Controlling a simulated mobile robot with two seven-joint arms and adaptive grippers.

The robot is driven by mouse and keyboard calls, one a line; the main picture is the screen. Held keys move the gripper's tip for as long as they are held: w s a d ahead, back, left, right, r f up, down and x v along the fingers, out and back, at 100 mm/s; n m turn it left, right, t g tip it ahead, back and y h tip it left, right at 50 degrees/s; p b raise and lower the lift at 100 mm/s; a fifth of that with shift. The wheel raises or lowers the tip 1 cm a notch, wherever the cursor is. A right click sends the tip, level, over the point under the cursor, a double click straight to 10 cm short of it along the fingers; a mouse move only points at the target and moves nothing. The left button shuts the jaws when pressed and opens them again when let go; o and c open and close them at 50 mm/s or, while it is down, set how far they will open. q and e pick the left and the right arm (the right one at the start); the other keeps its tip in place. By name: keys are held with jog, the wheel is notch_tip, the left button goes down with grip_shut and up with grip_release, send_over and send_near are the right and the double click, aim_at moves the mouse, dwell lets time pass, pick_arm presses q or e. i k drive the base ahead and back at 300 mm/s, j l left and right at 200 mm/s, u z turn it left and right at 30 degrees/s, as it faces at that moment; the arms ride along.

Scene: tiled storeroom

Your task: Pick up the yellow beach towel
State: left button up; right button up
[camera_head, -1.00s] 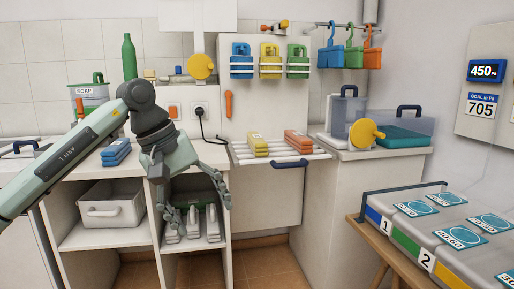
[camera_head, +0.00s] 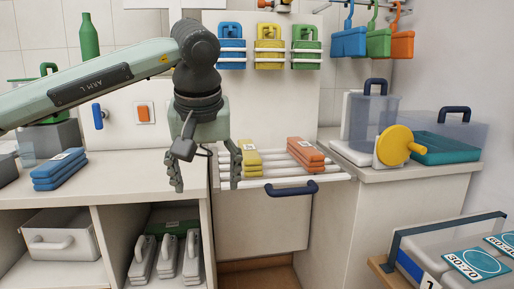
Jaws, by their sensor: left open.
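A folded yellow towel (camera_head: 249,159) with a pale label lies on the white bar rack (camera_head: 270,182), left of a folded orange one. My left gripper (camera_head: 207,186) hangs fingers down, open and empty, in front of and just left of the yellow towel. Its right finger overlaps the towel's left edge in the picture; I cannot tell if they touch. My right gripper is not in view.
A folded orange stack (camera_head: 305,153) lies beside the yellow one. A blue stack (camera_head: 60,169) lies on the left counter. A dark blue handle (camera_head: 291,188) sticks out at the rack's front. Clear bins and a yellow-knobbed device (camera_head: 395,145) stand on the right counter.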

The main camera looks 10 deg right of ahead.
aim_at(252, 167)
jog(key=i+l, duration=0.3)
jog(key=i, duration=0.2)
jog(key=i+l, duration=0.3)
jog(key=i, duration=0.15)
